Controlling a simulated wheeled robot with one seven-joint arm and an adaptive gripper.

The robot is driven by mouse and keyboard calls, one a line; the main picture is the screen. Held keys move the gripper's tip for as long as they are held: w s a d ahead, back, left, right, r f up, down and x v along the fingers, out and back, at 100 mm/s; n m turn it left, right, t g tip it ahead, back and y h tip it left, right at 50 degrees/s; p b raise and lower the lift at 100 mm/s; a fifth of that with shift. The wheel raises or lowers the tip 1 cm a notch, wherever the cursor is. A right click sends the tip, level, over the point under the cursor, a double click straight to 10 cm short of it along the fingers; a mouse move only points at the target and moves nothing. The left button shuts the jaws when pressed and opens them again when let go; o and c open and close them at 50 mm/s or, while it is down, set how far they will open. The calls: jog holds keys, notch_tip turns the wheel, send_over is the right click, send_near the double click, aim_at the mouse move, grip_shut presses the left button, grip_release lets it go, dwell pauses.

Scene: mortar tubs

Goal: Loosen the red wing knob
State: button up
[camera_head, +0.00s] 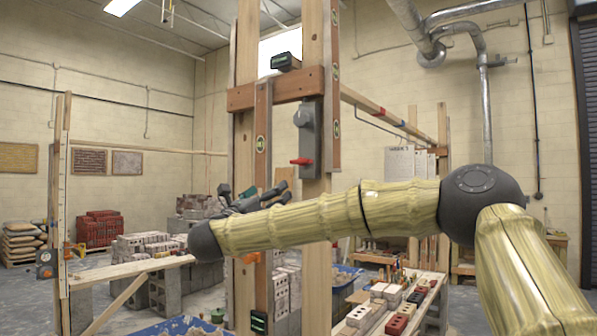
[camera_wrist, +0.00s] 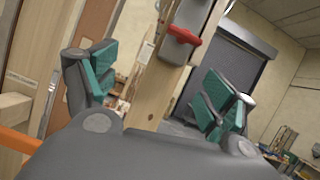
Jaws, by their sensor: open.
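The red wing knob (camera_head: 301,161) sits at the lower part of a grey box (camera_head: 306,132) fixed to the upright wooden post. In the wrist view the knob (camera_wrist: 183,35) shows near the top, between and beyond my finger pads. Its wings lie roughly level in the head view. My gripper (camera_head: 258,190) is left of and below the knob, apart from it. In the wrist view my gripper (camera_wrist: 160,88) has its two green-padded fingers spread wide, with nothing held between them.
Wooden posts (camera_head: 318,225) stand close by my gripper, with a brown crosspiece (camera_head: 240,97) and spirit levels (camera_head: 261,140) on them. An orange part (camera_head: 250,258) sits lower down. Brick stacks (camera_head: 150,243) and a cluttered bench of blocks (camera_head: 400,312) lie beyond.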

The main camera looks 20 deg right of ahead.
aim_at(298, 163)
jog(key=w+d+r+m+p, duration=0.1)
jog(key=d+r, duration=0.1)
jog(key=w+d+r+m+g+p, duration=0.1)
jog(key=d+r+p, duration=0.1)
jog(key=d+r, duration=0.1)
jog(key=w+d+r+h+p, duration=0.1)
jog(key=d+r, duration=0.2)
jog(key=shift+w+m+g+p, duration=0.2)
jog(key=shift+m+g+p, duration=0.1)
jog(key=shift+m+p, duration=0.1)
jog(key=shift+p+x, duration=0.3)
jog(key=shift+x, duration=0.7)
jog(key=shift+f, duration=0.15)
jog(key=c, duration=1)
